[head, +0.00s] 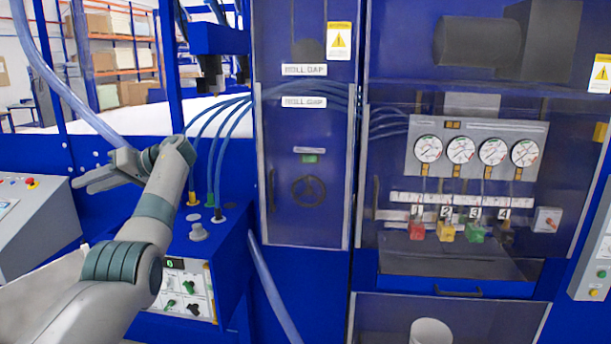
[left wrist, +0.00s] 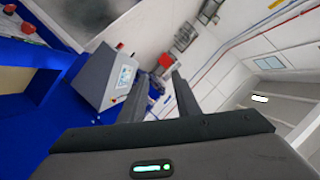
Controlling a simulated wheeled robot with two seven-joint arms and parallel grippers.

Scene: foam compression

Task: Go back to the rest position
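My left arm reaches up from the lower left in the head view. Its gripper (head: 82,182) points left, in the air in front of the blue machine frame, above and left of the small control box. The fingers hold nothing. In the left wrist view the two dark fingers of this gripper (left wrist: 158,88) stand apart with an empty gap between them. My right arm and gripper do not show in either view.
A blue machine with a roll gap door (head: 309,180) and a gauge panel (head: 474,148) fills the middle and right. A grey console (head: 35,225) stands at left and shows in the left wrist view (left wrist: 108,77). A control box (head: 187,290) is beside my arm.

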